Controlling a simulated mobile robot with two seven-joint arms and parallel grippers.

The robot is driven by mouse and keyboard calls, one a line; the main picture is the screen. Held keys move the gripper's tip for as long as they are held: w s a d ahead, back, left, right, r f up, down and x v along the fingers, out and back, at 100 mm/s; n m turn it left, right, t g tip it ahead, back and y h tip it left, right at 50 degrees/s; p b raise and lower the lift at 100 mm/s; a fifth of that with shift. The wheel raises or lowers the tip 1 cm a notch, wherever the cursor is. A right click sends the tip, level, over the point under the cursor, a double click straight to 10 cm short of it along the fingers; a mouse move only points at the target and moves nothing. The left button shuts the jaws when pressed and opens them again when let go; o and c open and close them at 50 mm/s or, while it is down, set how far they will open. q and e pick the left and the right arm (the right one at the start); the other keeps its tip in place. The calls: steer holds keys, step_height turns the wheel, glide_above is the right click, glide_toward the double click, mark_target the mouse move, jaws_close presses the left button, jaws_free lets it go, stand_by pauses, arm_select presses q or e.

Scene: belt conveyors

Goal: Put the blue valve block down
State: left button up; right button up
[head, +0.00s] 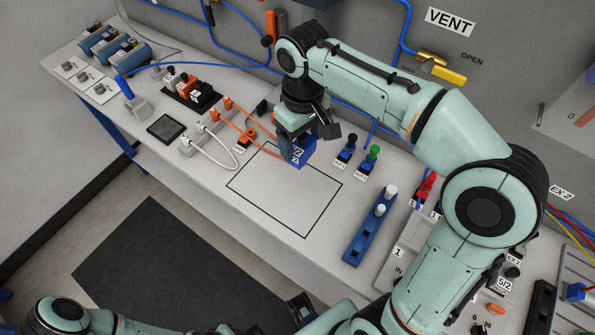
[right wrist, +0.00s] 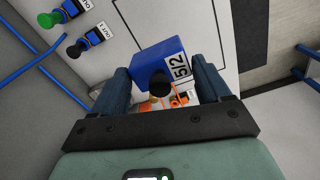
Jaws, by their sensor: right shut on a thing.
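The blue valve block (head: 298,153), with a white "5/2" label, is at the back edge of the black outlined rectangle (head: 262,222) on the bench. My right gripper (head: 303,138) points down and is shut on it. In the right wrist view the block (right wrist: 158,62) sits between the two fingers (right wrist: 163,84), with a dark round knob on its near side. Whether its underside touches the bench is hard to tell. My left gripper (head: 299,309) is partly in view at the bottom of the head view, and its jaws cannot be made out.
Inside the outline the bench is clear.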

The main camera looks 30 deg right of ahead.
step_height(320, 180, down, 12)
steer(key=shift+w+f+b, duration=0.1)
steer(key=shift+w+b, duration=0.05)
steer(key=shift+b, duration=0.75)
steer(key=shift+f, duration=0.15)
steer(key=o, duration=1.1)
steer(key=shift+r, duration=0.45)
step_height(320, 180, up, 12)
steer(key=shift+f+p, duration=0.2)
steer(key=shift+p, duration=0.9)
